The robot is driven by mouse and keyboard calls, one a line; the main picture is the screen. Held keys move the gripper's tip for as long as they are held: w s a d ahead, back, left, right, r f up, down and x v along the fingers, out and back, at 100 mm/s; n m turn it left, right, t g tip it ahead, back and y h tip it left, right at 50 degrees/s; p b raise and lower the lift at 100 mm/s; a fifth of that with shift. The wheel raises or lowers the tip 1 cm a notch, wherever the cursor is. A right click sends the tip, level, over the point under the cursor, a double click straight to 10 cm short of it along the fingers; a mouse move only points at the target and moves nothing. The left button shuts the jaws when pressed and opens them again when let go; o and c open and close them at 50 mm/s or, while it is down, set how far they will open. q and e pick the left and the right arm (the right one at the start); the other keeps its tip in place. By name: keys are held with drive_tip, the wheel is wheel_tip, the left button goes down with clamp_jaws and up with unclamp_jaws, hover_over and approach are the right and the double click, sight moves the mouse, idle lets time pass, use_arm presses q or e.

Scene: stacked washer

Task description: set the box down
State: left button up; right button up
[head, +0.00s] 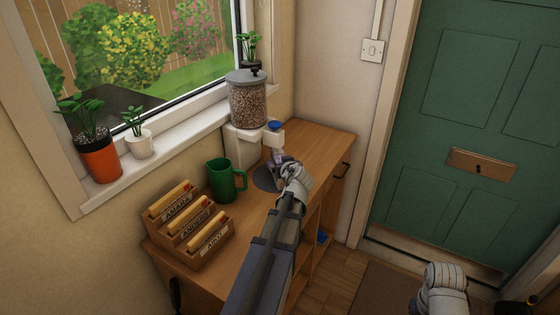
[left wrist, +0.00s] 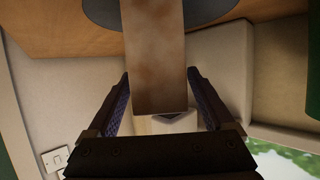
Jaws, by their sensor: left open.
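A box (left wrist: 158,55) with a brown, smeared face is between the two fingers in the left wrist view, its end near the dark round disc (left wrist: 155,8) on the cabinet top. My left gripper (left wrist: 161,95) is open, with one finger on each side of the box. In the head view my left gripper (head: 277,160) is over the cabinet, beside the same grey disc (head: 264,181), and the box is mostly hidden there by the gripper and arm. My right gripper (head: 443,279) is low at the right; its fingers cannot be made out.
The wooden cabinet top (head: 318,142) carries a pellet dispenser (head: 247,100), a green mug (head: 220,180) and a name-labelled card sorter (head: 190,225). Potted plants (head: 100,160) stand on the sill. A green door (head: 475,110) is at right. The cabinet's right back corner is clear.

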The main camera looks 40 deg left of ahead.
use_arm(q)
drive_tip(key=p+v, duration=0.3)
drive_tip(key=v, duration=0.7)
drive_tip(key=shift+s+d, duration=0.15)
drive_tip(key=s+d+f+m+g+h, duration=0.25)
drive_tip(key=d+f, duration=0.25)
drive_tip(key=d, duration=0.6)
drive_tip(key=s+d+f+m+g+h, duration=0.25)
drive_tip(key=d+f+m, duration=0.2)
drive_tip(key=d, duration=0.65)
drive_tip(key=s+d+f+m+g+h, duration=0.1)
drive_tip(key=s+d+f+m+h, duration=0.1)
drive_tip(key=s+d, duration=0.3)
drive_tip(key=s+d+f+m+g+h, duration=0.1)
drive_tip(key=s+d+m, duration=0.3)
drive_tip(key=d, duration=0.6)
drive_tip(key=shift+s+d+f+m+g+h, duration=0.3)
drive_tip(key=shift+s+f+m+g+h, duration=0.25)
drive_tip(key=shift+g, duration=0.25)
drive_tip(key=shift+d+r, duration=0.1)
drive_tip(key=shift+r, duration=0.05)
drive_tip(key=shift+o, duration=0.4)
